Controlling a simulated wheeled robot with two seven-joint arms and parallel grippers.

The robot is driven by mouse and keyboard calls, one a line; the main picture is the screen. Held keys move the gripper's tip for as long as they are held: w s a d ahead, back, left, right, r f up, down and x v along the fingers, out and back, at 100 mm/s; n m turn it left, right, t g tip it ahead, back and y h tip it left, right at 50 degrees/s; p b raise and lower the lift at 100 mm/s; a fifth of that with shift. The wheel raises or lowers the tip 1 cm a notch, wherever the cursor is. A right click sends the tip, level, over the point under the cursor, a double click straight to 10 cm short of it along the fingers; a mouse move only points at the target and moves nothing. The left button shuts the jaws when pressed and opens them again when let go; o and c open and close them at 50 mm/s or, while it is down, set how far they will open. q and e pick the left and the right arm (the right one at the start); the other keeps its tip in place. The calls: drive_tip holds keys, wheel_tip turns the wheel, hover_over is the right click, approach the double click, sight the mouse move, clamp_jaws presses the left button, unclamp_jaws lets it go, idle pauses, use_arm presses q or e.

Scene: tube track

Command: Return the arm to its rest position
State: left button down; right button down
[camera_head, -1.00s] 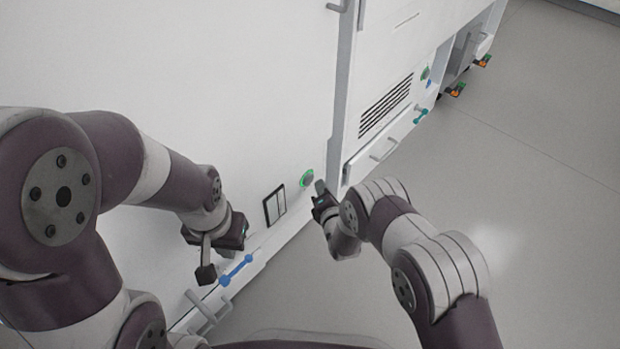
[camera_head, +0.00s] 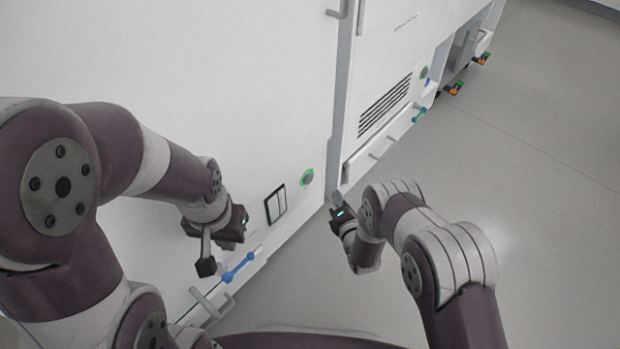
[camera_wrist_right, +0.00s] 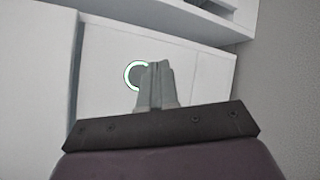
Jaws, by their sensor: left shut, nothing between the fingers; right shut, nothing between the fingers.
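My right gripper (camera_head: 336,200) is in front of the white cabinet, a little right of and below the round green-ringed button (camera_head: 307,177). In the right wrist view its fingers (camera_wrist_right: 155,72) are together with nothing between them, and the green ring (camera_wrist_right: 135,75) shows partly behind them. The gripper looks apart from the button in the head view. My left gripper (camera_head: 206,252) is shut and empty at the lower left, close to the cabinet front and the blue handle.
A black-framed switch panel (camera_head: 275,204) is left of the button. A blue handle (camera_head: 238,267) is low on the cabinet (camera_head: 230,80). A vent grille (camera_head: 384,107) and a drawer (camera_head: 378,150) are further right. Open grey floor (camera_head: 530,190) lies at the right.

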drive_tip(key=s+d+f+m+g+h+p, duration=0.1)
drive_tip(key=s+d+f+m+g+h, duration=0.25)
drive_tip(key=s+f+m+g, duration=0.45)
drive_tip(key=s+d+r+m+g+p, duration=0.3)
drive_tip(key=s+r+m, duration=0.35)
drive_tip(key=r, duration=0.55)
drive_tip(key=s+d+r+m+g+h+p, duration=0.1)
drive_tip(key=s+d+r+m+g+p, duration=0.2)
drive_tip(key=s+r+m, duration=0.65)
drive_tip(key=s+d+r+m+g+p, duration=0.1)
drive_tip(key=s+d+r+m+p, duration=0.25)
drive_tip(key=r, duration=1.05)
wheel_tip(320, 180, up, 44)
drive_tip(key=w+d+t+p, duration=0.1)
drive_tip(key=d+p, duration=0.2)
drive_tip(key=p, duration=3.5)
drive_tip(key=shift+t+p, duration=0.3)
drive_tip(key=shift+p, duration=0.05)
